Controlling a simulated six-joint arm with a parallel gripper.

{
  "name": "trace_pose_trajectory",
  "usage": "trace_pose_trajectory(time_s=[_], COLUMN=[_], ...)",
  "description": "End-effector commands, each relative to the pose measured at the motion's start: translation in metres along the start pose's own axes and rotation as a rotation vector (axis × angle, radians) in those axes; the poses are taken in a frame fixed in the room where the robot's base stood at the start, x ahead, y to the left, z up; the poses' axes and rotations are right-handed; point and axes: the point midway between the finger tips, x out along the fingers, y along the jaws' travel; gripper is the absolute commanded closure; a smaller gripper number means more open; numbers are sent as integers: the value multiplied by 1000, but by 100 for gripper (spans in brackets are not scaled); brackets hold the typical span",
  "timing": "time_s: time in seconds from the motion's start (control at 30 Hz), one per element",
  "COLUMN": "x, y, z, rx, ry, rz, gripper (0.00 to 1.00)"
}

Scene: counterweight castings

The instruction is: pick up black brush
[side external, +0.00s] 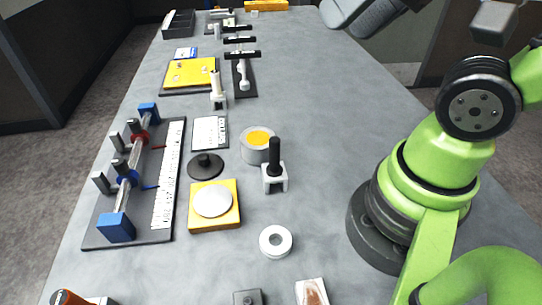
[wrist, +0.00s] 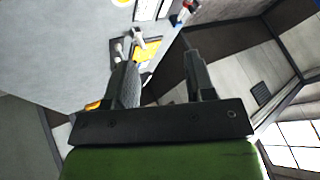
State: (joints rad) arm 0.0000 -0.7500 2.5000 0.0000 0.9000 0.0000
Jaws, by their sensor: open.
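A black upright handle (side external: 274,152), which looks like the black brush, stands in a small white holder (side external: 274,183) near the middle of the table in the side view. Any bristles are hidden in the holder. In the wrist view my gripper (wrist: 160,52) is open, with its two dark fingers apart and nothing between them. In the side view only a grey part of my arm's end shows at the top edge, well away from the brush; the fingers are out of frame. I cannot make out the brush in the wrist view.
A grey cup with yellow contents (side external: 257,146) stands close behind-left of the holder. A yellow plate with a white disc (side external: 214,205), a black round base (side external: 206,166) and a white ring (side external: 276,242) lie around it. A shaft fixture (side external: 135,180) is at left. Table right of the holder is clear.

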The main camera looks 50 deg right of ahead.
Motion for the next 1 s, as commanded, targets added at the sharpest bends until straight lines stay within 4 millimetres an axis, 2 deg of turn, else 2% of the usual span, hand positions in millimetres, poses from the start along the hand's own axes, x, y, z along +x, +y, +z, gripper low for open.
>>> trace_pose_trajectory(time_s=[0.73, 0.87, 1.0], x=[2, 16, 47], y=[0, 0, 2], z=[-1, -8, -17], rx=[-12, -83, -243], ry=[-11, -76, -208], rz=[6, 40, 98], gripper=[50, 50, 50])
